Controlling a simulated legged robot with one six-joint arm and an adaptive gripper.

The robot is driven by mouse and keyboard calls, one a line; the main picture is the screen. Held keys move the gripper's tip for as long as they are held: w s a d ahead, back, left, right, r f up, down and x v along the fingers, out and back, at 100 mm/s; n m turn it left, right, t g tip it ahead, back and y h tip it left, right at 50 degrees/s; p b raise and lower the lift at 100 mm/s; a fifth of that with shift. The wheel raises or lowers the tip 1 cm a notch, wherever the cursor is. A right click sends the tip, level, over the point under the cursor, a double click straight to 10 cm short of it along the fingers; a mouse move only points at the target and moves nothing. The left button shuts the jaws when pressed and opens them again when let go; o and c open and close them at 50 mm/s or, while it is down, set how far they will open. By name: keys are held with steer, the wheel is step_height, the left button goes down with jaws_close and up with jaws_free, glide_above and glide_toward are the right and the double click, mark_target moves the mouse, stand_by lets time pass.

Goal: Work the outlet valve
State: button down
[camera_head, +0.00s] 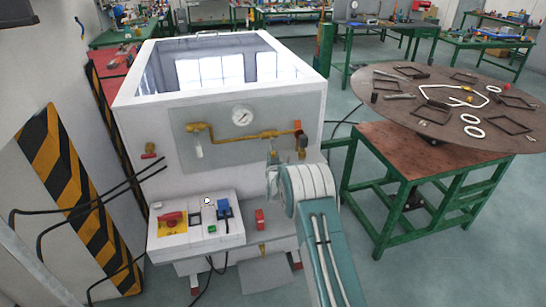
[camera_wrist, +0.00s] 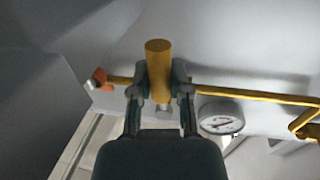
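The gas generator (camera_head: 225,100) is a white cabinet with a round gauge (camera_head: 242,116) and a yellow pipe (camera_head: 240,136) across its front. In the wrist view, a yellow cylindrical valve handle (camera_wrist: 159,60) stands out from the pipe (camera_wrist: 250,94). My gripper (camera_wrist: 159,80) has one finger on each side of this handle, and both appear to touch it. The gauge (camera_wrist: 220,118) lies to the right of my gripper there, and an orange-red piece (camera_wrist: 99,77) lies to the left.
A control box (camera_head: 195,222) with a red-and-yellow switch is on the generator's lower front. A green-framed bench with a round brown top (camera_head: 445,105) stands to the right. Black cables (camera_head: 85,205) and a striped panel (camera_head: 75,190) are at left.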

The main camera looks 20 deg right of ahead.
steer(key=shift+a, duration=0.15)
steer(key=a+r+m+g+y, duration=0.1)
steer(key=a+r+m+y, duration=0.2)
steer(key=m, duration=1.2)
steer(key=shift+a+r+m+g, duration=0.4)
steer(key=shift+a+r, duration=0.95)
steer(key=shift+r, duration=0.25)
steer(key=c, duration=0.6)
jaws_free()
steer(key=shift+w+d+f, duration=0.1)
steer(key=shift+o, duration=0.2)
